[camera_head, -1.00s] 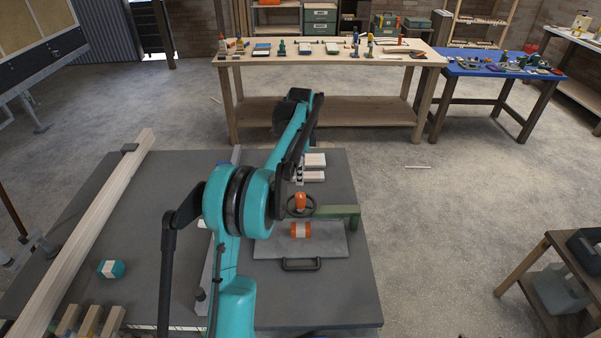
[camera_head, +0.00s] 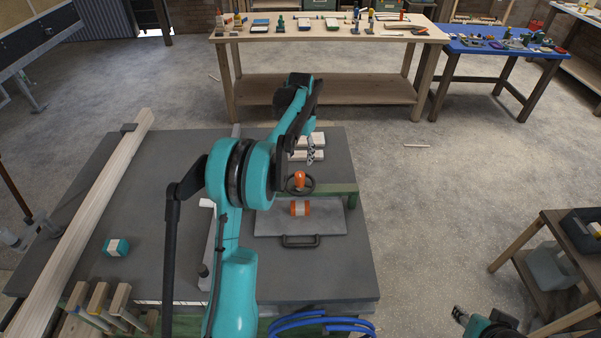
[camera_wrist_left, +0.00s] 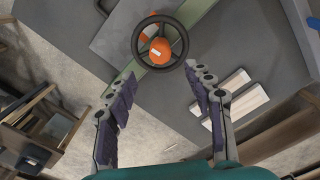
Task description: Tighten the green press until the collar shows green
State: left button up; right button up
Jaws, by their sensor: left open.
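The green press (camera_head: 345,188) stands on the dark bench top, with its green beam running right from under a dark handwheel (camera_head: 313,184). The wheel has an orange knob (camera_head: 299,177). In the left wrist view the wheel (camera_wrist_left: 183,42) lies just beyond the fingertips, over the green beam (camera_wrist_left: 127,72). My left gripper (camera_head: 311,154) is open and empty, apart from the wheel; its spread fingers also show in the left wrist view (camera_wrist_left: 160,80). I cannot make out the collar or its colour. My right gripper (camera_head: 461,315) shows partly at the lower right, its fingers unclear.
An orange-and-white cylinder (camera_head: 300,208) lies on a grey plate (camera_head: 335,222) in front of the press. Pale blocks (camera_head: 304,155) lie behind it. A long timber (camera_head: 85,215) and a teal-and-white roll (camera_head: 116,247) are at the left. Blue hose (camera_head: 320,325) hangs at the front.

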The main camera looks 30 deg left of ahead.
aim_at(301, 174)
pick_arm(q)
jog(key=n, duration=0.4)
jog(key=n+p, duration=0.1)
jog(key=n, duration=0.1)
jog(key=shift+f, duration=0.3)
jog(key=n, duration=0.3)
jog(key=shift+f+n, duration=0.15)
jog(key=shift+n, duration=0.15)
jog(key=n, duration=0.3)
jog(key=n+p, duration=0.1)
jog(key=shift+d+f+n, duration=0.1)
jog(key=shift+f+n, duration=0.2)
jog(key=shift+n, duration=0.1)
jog(key=n, duration=0.2)
jog(key=shift+s+f+n, duration=0.1)
jog(key=shift+f+n, duration=0.15)
jog(key=shift+n, duration=0.15)
jog(key=shift+f, duration=0.15)
jog(key=shift+n, duration=0.3)
notch_tip(301, 174, down, 8)
jog(key=shift+r+b, duration=0.2)
jog(key=shift+b, duration=0.25)
jog(key=c, duration=1.2)
